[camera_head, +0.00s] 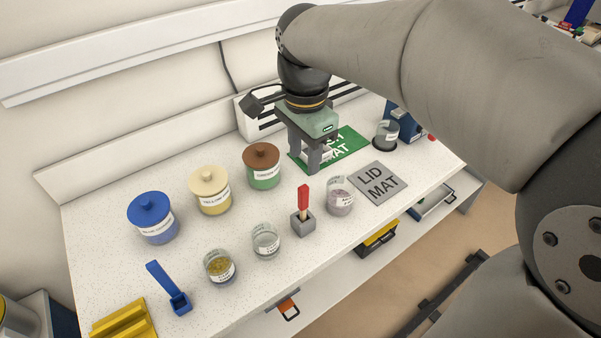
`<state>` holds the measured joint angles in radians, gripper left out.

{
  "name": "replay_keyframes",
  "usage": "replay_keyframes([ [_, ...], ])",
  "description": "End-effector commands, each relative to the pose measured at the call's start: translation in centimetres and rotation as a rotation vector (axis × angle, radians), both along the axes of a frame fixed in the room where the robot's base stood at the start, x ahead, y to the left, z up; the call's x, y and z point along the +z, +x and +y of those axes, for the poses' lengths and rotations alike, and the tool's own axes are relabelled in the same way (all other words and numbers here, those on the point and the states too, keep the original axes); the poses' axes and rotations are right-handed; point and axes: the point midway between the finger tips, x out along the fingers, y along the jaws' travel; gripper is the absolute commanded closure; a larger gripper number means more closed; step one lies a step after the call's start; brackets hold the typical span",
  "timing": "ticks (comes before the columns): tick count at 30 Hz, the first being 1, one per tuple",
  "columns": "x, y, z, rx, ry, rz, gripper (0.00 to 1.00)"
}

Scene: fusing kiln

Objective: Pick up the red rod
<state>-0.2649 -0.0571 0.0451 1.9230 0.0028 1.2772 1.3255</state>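The red rod (303,197) stands upright in a small grey block (303,223) near the front middle of the bench. Its upper part is red and a paler, tan part shows just above the block. My gripper (305,162) points down over the bench behind the rod, between the brown-lidded jar and the green mat. Its two fingers are apart and nothing shows between them. The gripper is clear of the rod.
Jars with brown (262,155), cream (209,180) and blue (150,207) lids stand left of my gripper. Glass beakers flank the block, one on the left (265,241), one on the right (340,196). The grey lid mat (377,183) is bare.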

Motion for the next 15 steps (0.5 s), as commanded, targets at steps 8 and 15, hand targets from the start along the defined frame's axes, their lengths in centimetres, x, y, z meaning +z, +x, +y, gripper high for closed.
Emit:
replay_keyframes([
  [8, -5.8, -0.1, -0.1, 0.002, -0.001, 0.003, 0.6],
  [15, -7.8, 0.0, 0.0, 0.002, 0.0, 0.0, 0.6],
])
